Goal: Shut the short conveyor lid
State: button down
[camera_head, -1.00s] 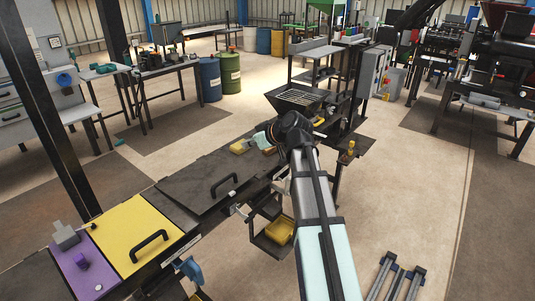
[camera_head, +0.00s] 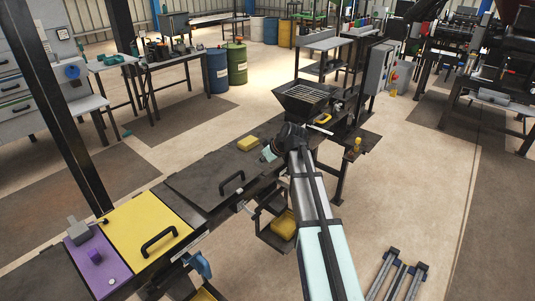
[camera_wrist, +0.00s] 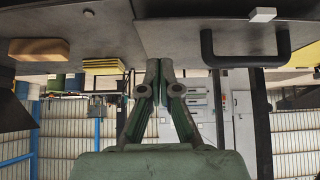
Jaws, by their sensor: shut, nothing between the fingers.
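A dark grey flat lid (camera_head: 200,185) with a black bar handle (camera_head: 232,183) lies over the middle of the long bench. I take it for the conveyor lid; I cannot tell whether it is fully down. In the wrist view the dark panel (camera_wrist: 175,38) and its handle (camera_wrist: 245,50) show at the upper right. My gripper (camera_head: 267,154) is at the far end of this panel, near a yellow block (camera_head: 248,144). In the wrist view the fingertips of my gripper (camera_wrist: 159,66) are together and empty, left of the handle and apart from it.
A yellow panel (camera_head: 135,222) with its own black handle and a purple panel (camera_head: 92,262) are at the bench's near end. A dark hopper (camera_head: 305,100) stands at the far end. A bin with a yellow thing (camera_head: 284,224) hangs at the side. Floor right of the arm is mostly clear.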

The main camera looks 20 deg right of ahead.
jog(key=p, duration=0.1)
send_over(258, 180)
jog(key=s+d, duration=0.1)
jog(key=s, duration=0.1)
jog(key=shift+w+f, duration=0.1)
jog(key=shift+f, duration=2.05)
jog(key=shift+f, duration=0.1)
jog(key=f+b, duration=0.1)
jog(key=f, duration=0.1)
jog(key=f+b, duration=0.1)
jog(key=shift+s+d+f+b, duration=0.15)
jog(key=shift+s+f+b, duration=0.05)
jog(key=shift+f+b, duration=0.2)
jog(key=shift+r, duration=0.15)
